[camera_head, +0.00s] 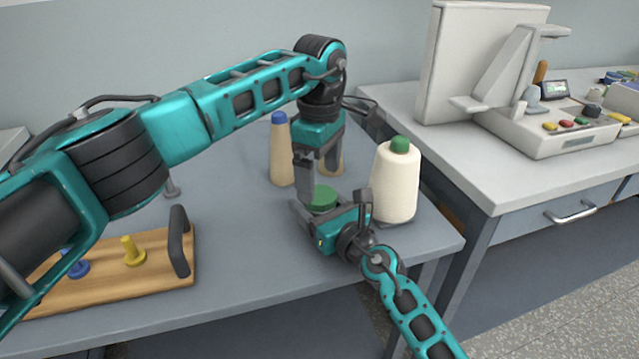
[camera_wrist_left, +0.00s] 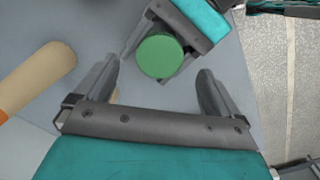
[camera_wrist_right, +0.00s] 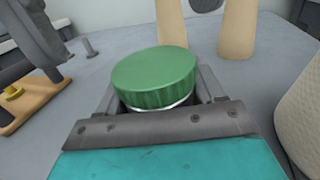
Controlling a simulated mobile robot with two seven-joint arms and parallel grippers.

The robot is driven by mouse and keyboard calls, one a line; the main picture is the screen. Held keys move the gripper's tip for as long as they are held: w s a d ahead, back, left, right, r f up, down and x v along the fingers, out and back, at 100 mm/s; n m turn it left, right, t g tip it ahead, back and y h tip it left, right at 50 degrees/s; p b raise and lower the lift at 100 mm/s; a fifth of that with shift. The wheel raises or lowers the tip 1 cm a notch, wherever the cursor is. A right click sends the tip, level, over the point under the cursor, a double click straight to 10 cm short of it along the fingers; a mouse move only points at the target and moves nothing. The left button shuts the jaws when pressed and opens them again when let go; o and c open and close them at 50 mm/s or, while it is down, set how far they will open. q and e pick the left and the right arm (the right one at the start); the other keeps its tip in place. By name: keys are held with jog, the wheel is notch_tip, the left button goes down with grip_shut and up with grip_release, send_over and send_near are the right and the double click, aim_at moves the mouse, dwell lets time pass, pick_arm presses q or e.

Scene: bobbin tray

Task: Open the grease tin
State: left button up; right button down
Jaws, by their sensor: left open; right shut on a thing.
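The grease tin (camera_head: 322,198) is a small round tin with a green ridged lid, upright near the right part of the grey table. The lid (camera_wrist_right: 155,78) is on it, and a thin pale rim shows below the lid in the right wrist view. My right gripper (camera_head: 328,203) is shut on the tin from the front right, its fingers on either side below the lid. My left gripper (camera_head: 319,182) is open and empty, pointing down above the tin. In the left wrist view the lid (camera_wrist_left: 160,56) lies between and beyond the fingertips. The tin's lower part is hidden.
A cream cone with a green top (camera_head: 396,182) stands close right of the tin. A tan cone with a blue top (camera_head: 282,150) stands behind left, another tan one behind my left gripper. A wooden peg tray (camera_head: 160,278) is at left. A machine (camera_head: 550,132) stands on the right bench.

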jog(key=shift+c, duration=0.3)
grip_release()
